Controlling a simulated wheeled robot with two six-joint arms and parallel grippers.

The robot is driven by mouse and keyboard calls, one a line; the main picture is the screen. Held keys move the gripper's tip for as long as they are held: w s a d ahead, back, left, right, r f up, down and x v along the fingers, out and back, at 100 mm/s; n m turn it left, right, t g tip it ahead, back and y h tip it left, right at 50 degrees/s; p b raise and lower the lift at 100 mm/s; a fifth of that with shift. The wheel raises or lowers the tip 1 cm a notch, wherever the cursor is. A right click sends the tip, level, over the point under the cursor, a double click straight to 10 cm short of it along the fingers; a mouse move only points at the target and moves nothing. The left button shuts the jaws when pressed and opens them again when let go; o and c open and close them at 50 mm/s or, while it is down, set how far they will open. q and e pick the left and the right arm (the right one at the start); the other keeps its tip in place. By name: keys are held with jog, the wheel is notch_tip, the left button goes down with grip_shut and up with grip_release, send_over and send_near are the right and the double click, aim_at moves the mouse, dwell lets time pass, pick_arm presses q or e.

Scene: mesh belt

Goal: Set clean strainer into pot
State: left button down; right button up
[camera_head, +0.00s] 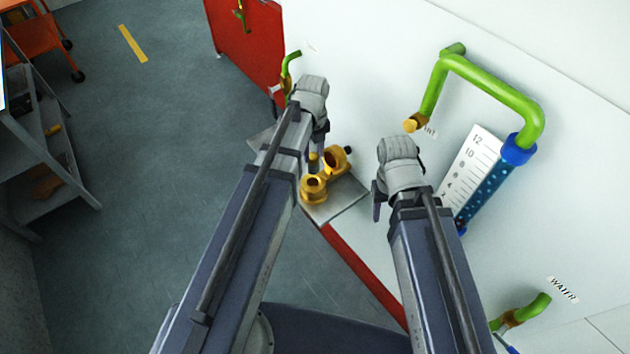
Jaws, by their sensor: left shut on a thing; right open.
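Brass-coloured fittings stand on a small grey metal shelf (345,203) by the white wall. The nearer brass fitting (313,190) has a round dark opening; it may be the pot. A second brass fitting (338,157) with a ring-like opening sits just behind it to the right. My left gripper (313,150) is above the shelf, its fingers pointing down and shut on a small brass-coloured piece, mostly hidden. I cannot tell whether that piece is the clean strainer or whether it touches the fittings. My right gripper (377,203) is open and empty, right of the shelf.
A green pipe (490,80) and a blue level gauge (485,187) are on the white wall at right. A red panel (247,45) stands behind the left gripper. A grey shelf rack (45,150) is far left; the floor between is clear.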

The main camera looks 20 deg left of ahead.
aim_at(313, 174)
pick_arm(q)
jog(key=shift+s+f+b, duration=0.15)
jog(key=shift+f+b, duration=0.2)
jog(key=shift+f, duration=0.05)
notch_tip(313, 174, down, 5)
jog(key=b, duration=0.4)
jog(key=shift+b, duration=0.4)
jog(key=shift+f+b, duration=2.05)
jog(key=shift+f, duration=0.1)
jog(key=shift+f, duration=0.15)
jog(key=shift+c, duration=2.3)
grip_release()
